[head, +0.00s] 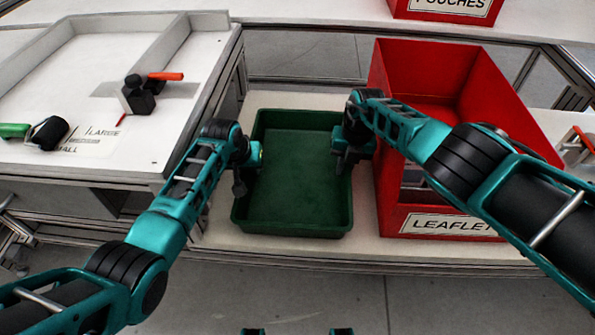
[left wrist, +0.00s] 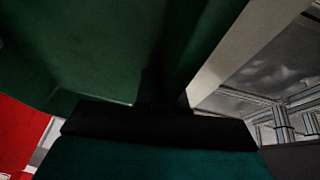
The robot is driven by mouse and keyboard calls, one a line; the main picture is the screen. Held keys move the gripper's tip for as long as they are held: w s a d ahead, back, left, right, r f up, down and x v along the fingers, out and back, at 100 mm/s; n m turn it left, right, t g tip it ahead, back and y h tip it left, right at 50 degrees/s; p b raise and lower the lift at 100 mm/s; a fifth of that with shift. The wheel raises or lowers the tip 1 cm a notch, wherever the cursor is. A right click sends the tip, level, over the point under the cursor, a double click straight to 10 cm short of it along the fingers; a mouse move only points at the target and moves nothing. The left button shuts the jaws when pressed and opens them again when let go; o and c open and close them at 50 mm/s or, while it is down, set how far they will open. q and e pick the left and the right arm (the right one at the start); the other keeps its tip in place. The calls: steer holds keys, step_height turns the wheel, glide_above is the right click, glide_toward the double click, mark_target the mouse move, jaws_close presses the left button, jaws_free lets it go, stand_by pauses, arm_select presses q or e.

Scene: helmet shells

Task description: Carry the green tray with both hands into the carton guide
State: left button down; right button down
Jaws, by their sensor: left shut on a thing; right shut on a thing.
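The green tray (head: 298,190) is an empty open box on the white surface in the middle of the head view. My left gripper (head: 243,178) is shut on its left wall, and my right gripper (head: 351,152) is shut on its right wall. The tray looks level; I cannot tell whether it rests on the surface or is just above it. In the left wrist view the tray wall (left wrist: 90,45) fills the left and middle above the dark gripper. The fingertips are hidden there. I cannot make out a carton guide in either view.
A tall red bin (head: 470,110) labelled LEAFLET stands close to the tray's right. On the left, a walled white worktop (head: 70,100) carries a black tool with an orange handle (head: 143,92) and a green-handled tool (head: 38,131). Another red bin (head: 445,8) is at the back.

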arm_select(q)
steer(key=shift+r, duration=0.15)
arm_select(e)
steer(key=shift+r, duration=0.15)
